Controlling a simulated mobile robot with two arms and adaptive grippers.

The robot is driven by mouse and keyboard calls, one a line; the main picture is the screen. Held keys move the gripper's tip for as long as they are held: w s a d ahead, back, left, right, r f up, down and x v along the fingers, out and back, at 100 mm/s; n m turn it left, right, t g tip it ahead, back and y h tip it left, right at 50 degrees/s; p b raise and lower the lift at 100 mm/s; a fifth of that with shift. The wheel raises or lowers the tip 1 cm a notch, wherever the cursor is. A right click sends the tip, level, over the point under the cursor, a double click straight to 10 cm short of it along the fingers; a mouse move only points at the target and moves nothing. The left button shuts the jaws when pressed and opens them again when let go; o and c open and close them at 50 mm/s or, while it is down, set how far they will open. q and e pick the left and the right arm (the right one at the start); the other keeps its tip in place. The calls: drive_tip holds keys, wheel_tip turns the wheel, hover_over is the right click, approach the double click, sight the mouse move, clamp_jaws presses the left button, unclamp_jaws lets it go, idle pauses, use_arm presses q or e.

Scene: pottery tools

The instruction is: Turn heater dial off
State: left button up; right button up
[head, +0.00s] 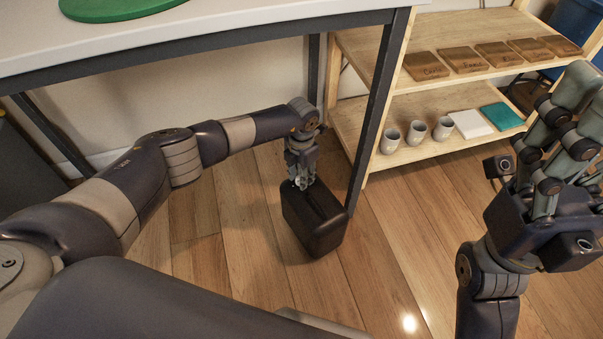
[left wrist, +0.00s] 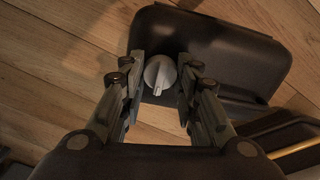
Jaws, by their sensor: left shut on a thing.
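The heater (head: 318,222) is a dark, rounded box on the wooden floor, beside a table leg. In the left wrist view its dark top (left wrist: 235,52) carries a round, light grey dial (left wrist: 159,70). The dial's raised pointer faces the bottom of that picture. My left gripper (head: 301,181) reaches down to the heater's top and is shut on the dial, one finger on each side. It hides the dial in the head view. My right gripper (head: 578,85) is raised at the right, far from the heater; its finger gap is unclear.
A table (head: 250,18) with a green disc (head: 110,8) stands above my left arm. A wooden shelf (head: 365,108) behind holds several cups, tiles and engraved wooden blocks. The dark table leg (head: 378,110) stands close to the heater. Floor in front is clear.

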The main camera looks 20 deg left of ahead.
use_arm(q)
drive_tip(key=o, duration=1.1)
